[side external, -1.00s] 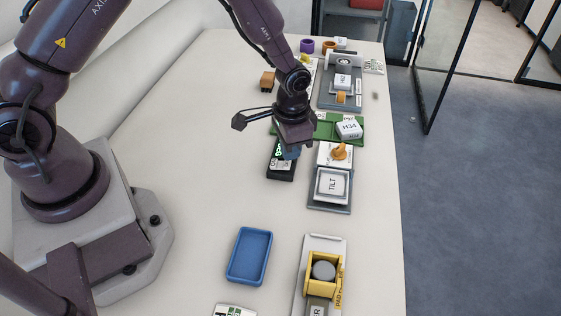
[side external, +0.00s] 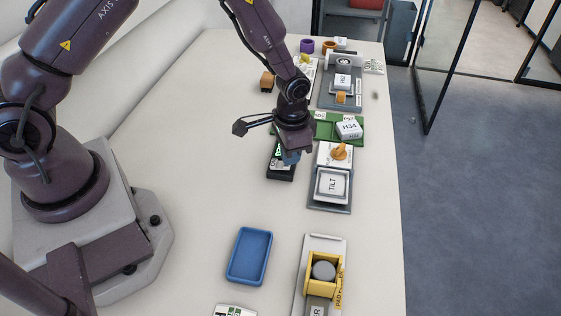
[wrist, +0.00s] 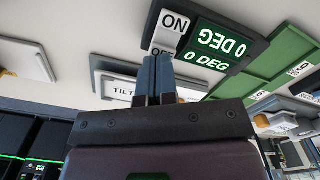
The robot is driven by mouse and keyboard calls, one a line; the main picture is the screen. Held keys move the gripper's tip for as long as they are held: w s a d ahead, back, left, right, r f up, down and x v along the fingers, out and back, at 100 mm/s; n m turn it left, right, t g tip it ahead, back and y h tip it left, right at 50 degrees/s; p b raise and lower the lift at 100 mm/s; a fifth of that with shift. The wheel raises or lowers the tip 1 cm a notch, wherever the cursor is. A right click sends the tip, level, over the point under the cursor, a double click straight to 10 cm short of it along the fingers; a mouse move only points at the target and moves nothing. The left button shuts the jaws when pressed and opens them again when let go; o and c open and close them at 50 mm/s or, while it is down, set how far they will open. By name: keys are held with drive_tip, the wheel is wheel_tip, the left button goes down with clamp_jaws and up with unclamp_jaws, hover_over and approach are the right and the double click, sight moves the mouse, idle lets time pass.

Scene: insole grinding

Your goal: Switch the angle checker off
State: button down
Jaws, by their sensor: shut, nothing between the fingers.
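The angle checker (side external: 281,173) is a black box on the table, partly hidden by my gripper in the side view. In the wrist view the angle checker (wrist: 222,47) has a lit green display reading 0 DEG and a white switch (wrist: 170,34) with ON at one end. The other end's lettering is partly covered by my fingers. My gripper (side external: 291,157) is shut and empty, with its blue fingertips over the checker. In the wrist view my gripper (wrist: 158,58) has its tips overlapping the OFF end; I cannot tell whether they touch.
A TILT block (side external: 332,185) on a grey base stands right of the checker, with an orange knob (side external: 340,152) behind it. A green tray (side external: 325,128) holding an H34 block (side external: 348,128) lies beyond. A blue tray (side external: 249,256) and a yellow holder (side external: 337,262) are nearer. The table's left side is clear.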

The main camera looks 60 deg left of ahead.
drive_tip(key=shift+f, duration=0.4)
drive_tip(key=shift+r, duration=3.55)
drive_tip(key=shift+s, duration=0.25)
drive_tip(key=s+a+r+n+t, duration=0.1)
drive_tip(key=s+a+r+t, duration=0.1)
drive_tip(key=s+r, duration=0.7)
drive_tip(key=s+a+r+n+t, duration=0.2)
drive_tip(key=s+r, duration=0.8)
drive_tip(key=r, duration=0.5)
drive_tip(key=shift+r+t, duration=0.25)
drive_tip(key=shift+t, duration=0.55)
